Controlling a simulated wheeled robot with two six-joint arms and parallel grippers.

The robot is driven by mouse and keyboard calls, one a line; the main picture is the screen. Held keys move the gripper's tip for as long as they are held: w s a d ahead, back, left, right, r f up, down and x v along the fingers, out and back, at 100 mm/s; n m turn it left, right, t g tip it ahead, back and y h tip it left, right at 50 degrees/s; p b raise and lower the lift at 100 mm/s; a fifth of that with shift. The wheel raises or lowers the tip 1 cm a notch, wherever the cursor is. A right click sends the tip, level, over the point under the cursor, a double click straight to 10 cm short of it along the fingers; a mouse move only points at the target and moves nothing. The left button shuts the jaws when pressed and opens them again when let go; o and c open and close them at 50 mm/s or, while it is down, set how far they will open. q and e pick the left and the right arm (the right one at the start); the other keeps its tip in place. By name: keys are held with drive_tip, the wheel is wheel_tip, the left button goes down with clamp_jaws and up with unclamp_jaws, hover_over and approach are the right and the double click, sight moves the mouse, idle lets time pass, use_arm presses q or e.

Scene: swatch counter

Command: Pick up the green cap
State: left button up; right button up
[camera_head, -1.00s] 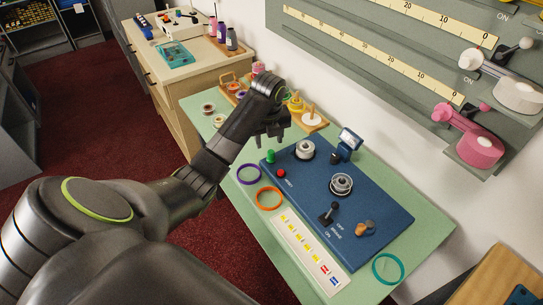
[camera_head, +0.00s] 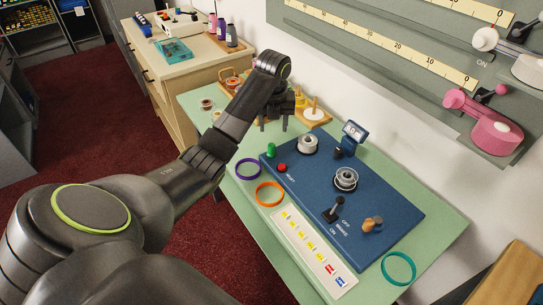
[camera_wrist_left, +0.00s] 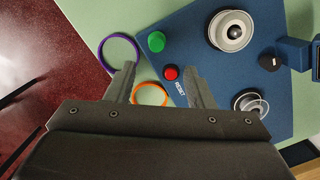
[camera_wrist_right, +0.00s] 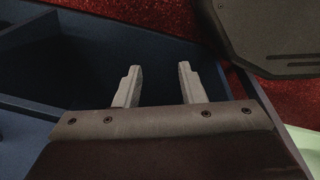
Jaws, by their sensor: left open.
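The green cap (camera_head: 271,150) stands at the back left corner of the blue panel (camera_head: 385,215), beside a red button (camera_head: 282,168). My left gripper (camera_head: 273,124) is open and empty above the table, behind the cap in the head view. In the left wrist view the green cap (camera_wrist_left: 156,41) lies ahead of the open fingers (camera_wrist_left: 157,75), between their lines and apart from them. The red button (camera_wrist_left: 171,72) shows close to the right finger. My right gripper (camera_wrist_right: 157,72) shows only in its own wrist view, with its fingers apart and nothing between them.
A purple ring (camera_head: 248,168) and an orange ring (camera_head: 269,194) lie on the green table left of the panel. A spool (camera_head: 307,144) stands on the panel right of the cap. A teal ring (camera_head: 398,268) lies at the table's right. Pegs with rings (camera_head: 313,112) stand behind.

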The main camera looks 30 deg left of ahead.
use_arm(q)
drive_tip(key=p, duration=0.1)
hover_over(271, 145)
drive_tip(key=d, duration=0.1)
drive_tip(key=f, duration=0.4)
drive_tip(key=shift+s+f, duration=0.2)
drive_tip(key=shift+f, duration=0.1)
drive_tip(key=shift+w+a+f+p, duration=0.15)
drive_tip(key=shift+f+p, duration=0.1)
drive_tip(key=shift+f, duration=0.75)
drive_tip(key=shift+a+f+p, duration=0.15)
drive_tip(key=shift+f+p, duration=0.05)
drive_tip(key=shift+f, duration=0.75)
drive_tip(key=shift+w+a+f+p, duration=0.15)
drive_tip(key=shift+f+p, duration=0.1)
drive_tip(key=shift+f, duration=0.75)
drive_tip(key=shift+s, duration=0.1)
drive_tip(key=c, duration=0.9)
